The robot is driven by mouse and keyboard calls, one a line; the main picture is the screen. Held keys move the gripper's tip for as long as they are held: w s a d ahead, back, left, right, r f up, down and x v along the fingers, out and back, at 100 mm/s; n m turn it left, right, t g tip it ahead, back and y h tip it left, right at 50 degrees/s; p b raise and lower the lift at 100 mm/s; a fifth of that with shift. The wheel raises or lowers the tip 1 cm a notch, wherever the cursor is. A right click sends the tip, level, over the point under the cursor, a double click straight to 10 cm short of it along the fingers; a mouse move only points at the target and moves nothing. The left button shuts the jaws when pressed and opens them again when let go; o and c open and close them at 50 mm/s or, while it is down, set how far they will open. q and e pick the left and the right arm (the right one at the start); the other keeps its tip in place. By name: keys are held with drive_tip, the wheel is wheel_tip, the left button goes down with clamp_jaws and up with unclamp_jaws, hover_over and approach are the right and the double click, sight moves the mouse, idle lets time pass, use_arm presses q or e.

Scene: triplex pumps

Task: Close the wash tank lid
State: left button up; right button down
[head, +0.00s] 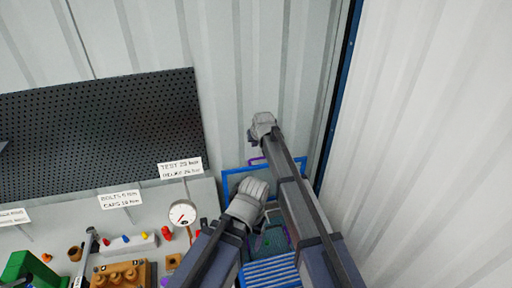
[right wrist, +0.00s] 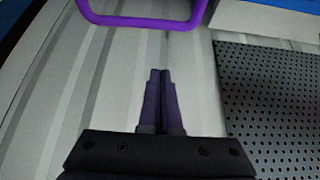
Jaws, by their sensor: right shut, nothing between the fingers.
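The wash tank lid (head: 226,184) shows as a blue-rimmed frame standing raised against the wall, partly hidden behind my arms. A purple bar handle (head: 257,161) sits at its top edge. In the right wrist view the purple handle (right wrist: 140,23) crosses the top, beyond the fingertips and apart from them. My right gripper (right wrist: 160,72) is shut and empty. In the head view my right gripper (head: 252,138) is small and dark, above the lid's top edge. The tank's blue slatted part (head: 270,272) lies below, between my arms. My left wrist is in front of the lid; its fingers are hidden.
A black perforated board (head: 100,135) hangs on the wall at left. Below it a bench holds a round gauge (head: 182,213), label signs, small coloured parts and an orange-brown block (head: 122,274). A corrugated wall (head: 430,140) closes off the right side.

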drive_tip(key=f+b, duration=0.1)
drive_tip(key=s+f, duration=0.1)
drive_tip(key=s+f+b, duration=0.1)
drive_tip(key=shift+s+d+f+b, duration=0.1)
drive_tip(key=shift+d+f+b, duration=0.2)
drive_tip(key=shift+d, duration=0.05)
use_arm(q)
wheel_tip(320, 180, down, 4)
drive_tip(key=shift+r, duration=0.15)
drive_tip(key=shift+w, duration=0.1)
